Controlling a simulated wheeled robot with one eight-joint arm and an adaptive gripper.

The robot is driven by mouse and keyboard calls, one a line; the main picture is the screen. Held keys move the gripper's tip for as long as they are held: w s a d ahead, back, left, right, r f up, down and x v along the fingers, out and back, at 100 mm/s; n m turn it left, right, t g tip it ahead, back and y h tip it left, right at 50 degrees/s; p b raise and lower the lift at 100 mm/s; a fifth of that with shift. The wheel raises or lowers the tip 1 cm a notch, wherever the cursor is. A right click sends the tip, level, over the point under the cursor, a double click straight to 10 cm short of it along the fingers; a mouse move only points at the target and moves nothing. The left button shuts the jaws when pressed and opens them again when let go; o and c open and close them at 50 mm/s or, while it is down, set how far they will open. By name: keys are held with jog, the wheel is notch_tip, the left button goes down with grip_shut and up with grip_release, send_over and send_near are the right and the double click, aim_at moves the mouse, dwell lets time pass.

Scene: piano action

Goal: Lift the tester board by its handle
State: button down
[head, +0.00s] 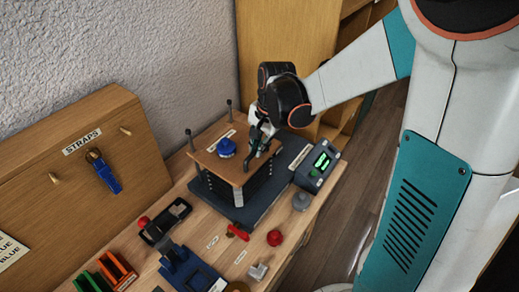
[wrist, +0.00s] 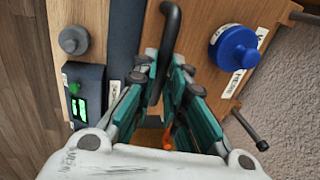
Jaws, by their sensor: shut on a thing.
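The tester board (head: 211,163) is a wooden plate with a blue knob (head: 226,148) on top. It stands raised above a dark base (head: 285,158), with dark parts under it. It looks roughly level. In the wrist view the board (wrist: 200,52) is at the right, with the blue knob (wrist: 235,47) on it. Its handle (wrist: 172,28) is a black curved bar. My gripper (wrist: 166,80) is shut on the handle, with the bar between its fingers. In the head view my gripper (head: 262,140) is at the board's right side and partly hides the handle.
A tester box with a green display (head: 319,163) and a grey knob (head: 301,201) stand right of the base. Red, green and blue items lie on the front bench. A wooden panel labelled STRAPS (head: 82,142) stands at left. Dark posts (head: 189,139) rise beside the board.

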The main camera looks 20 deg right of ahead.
notch_tip(320, 180, up, 4)
jog(key=shift+r+p, duration=0.1)
jog(key=shift+p, duration=0.75)
jog(key=c, duration=1.6)
grip_release()
jog(key=shift+c, duration=0.2)
notch_tip(320, 180, up, 12)
jog(key=s+d, duration=0.1)
jog(key=s, duration=0.1)
jog(key=shift+s+d, duration=0.1)
